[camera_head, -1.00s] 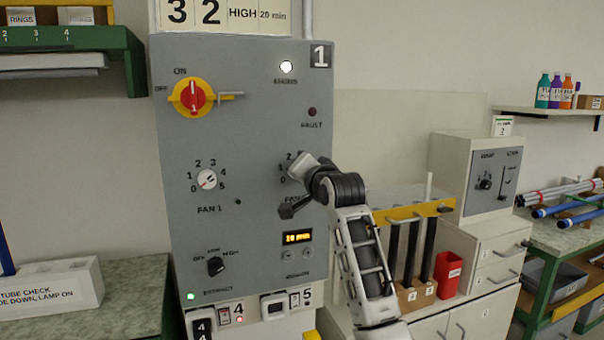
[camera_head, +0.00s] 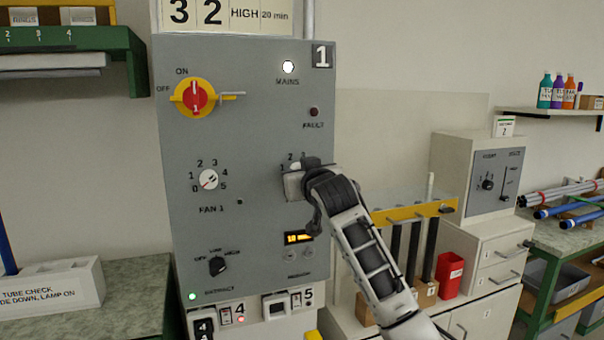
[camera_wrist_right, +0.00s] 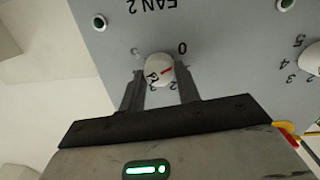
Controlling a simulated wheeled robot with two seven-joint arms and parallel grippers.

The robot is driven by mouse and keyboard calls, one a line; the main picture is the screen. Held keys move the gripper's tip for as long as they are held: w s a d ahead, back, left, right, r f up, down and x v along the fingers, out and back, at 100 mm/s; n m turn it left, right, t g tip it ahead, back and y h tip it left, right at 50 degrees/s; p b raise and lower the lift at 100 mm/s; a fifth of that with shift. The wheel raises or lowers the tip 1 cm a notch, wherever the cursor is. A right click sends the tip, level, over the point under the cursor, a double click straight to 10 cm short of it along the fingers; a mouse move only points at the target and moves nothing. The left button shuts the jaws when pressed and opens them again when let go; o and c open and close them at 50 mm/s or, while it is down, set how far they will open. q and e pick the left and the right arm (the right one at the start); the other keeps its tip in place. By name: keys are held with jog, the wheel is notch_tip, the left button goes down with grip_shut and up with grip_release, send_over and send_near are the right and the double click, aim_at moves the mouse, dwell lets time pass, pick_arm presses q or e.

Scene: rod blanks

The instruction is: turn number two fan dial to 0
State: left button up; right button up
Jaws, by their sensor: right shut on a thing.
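The fan 2 dial (camera_wrist_right: 158,66) is a white round knob with a red mark on the grey panel. It shows upside down in the right wrist view. The red mark points toward the side of the 0, seemingly a little short of it; the 1 is hidden by a finger. My right gripper (camera_wrist_right: 160,84) is shut on this dial, one finger on each side. In the head view my right gripper (camera_head: 294,183) covers the dial and most of its scale. My left gripper is not in view.
The fan 1 dial (camera_head: 208,180) sits left of my right gripper. The red and yellow mains switch (camera_head: 194,97) is above it. The extract knob (camera_head: 217,265) and an orange-lit timer display (camera_head: 298,238) are below. A red bin (camera_head: 449,274) stands right of my arm.

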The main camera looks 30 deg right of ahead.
jog(key=shift+n, duration=0.8)
jog(key=o, duration=1)
jog(key=shift+c, duration=0.2)
pick_arm(q)
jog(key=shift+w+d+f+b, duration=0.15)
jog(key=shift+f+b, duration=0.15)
jog(key=shift+b, duration=0.5)
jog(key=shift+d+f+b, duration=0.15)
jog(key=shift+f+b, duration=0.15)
jog(key=shift+b, duration=0.5)
pick_arm(e)
jog(key=f+v, duration=0.1)
jog(key=v, duration=1.5)
jog(key=shift+r, duration=0.35)
